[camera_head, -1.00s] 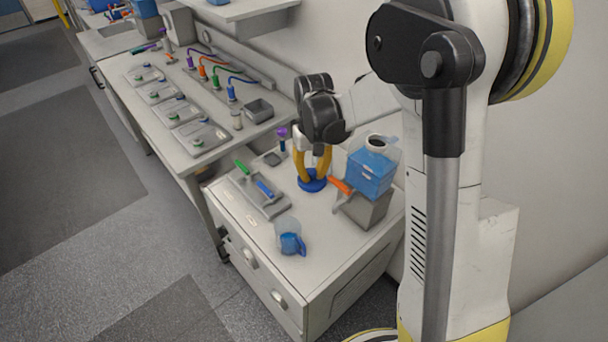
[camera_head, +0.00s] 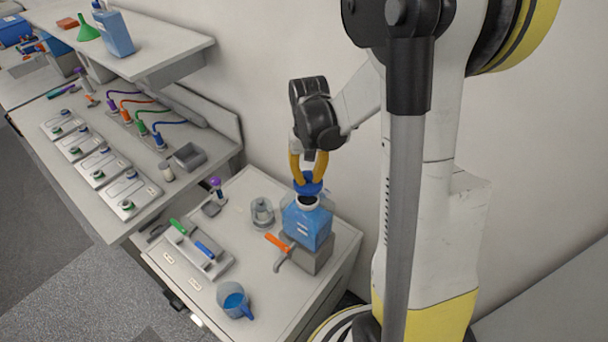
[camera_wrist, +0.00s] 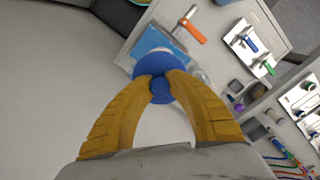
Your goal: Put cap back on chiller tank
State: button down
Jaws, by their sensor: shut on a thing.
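My gripper (camera_head: 308,177) has yellow fingers and is shut on the blue cap (camera_head: 309,188). The blue chiller tank (camera_head: 307,226) stands on a grey box unit on the cabinet top, with its dark round opening facing up. In the head view the cap appears right above this opening, with a small part of the opening showing below it. I cannot tell whether they touch. In the wrist view the cap (camera_wrist: 158,72) lies between my fingertips and hides the opening, with the tank (camera_wrist: 152,45) partly showing behind it.
An orange-handled valve (camera_head: 277,242) juts from the grey unit. A clear jar (camera_head: 262,211) stands left of the tank. A tray with green and blue handles (camera_head: 200,249) lies left. The wall is close behind.

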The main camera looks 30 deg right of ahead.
aim_at(308, 197)
jog(key=shift+a+f+b, duration=0.1)
jog(key=shift+f+b, duration=0.2)
jog(key=shift+f, duration=0.3)
jog(key=shift+f+b, duration=0.85)
jog(key=shift+f, duration=0.65)
jog(key=shift+f+b, duration=0.85)
jog(key=shift+b, duration=0.05)
jog(key=shift+f+b, duration=0.4)
jog(key=shift+b, duration=0.45)
jog(key=c, duration=0.8)
grip_release()
jog(key=shift+o, duration=0.2)
jog(key=shift+r, duration=0.1)
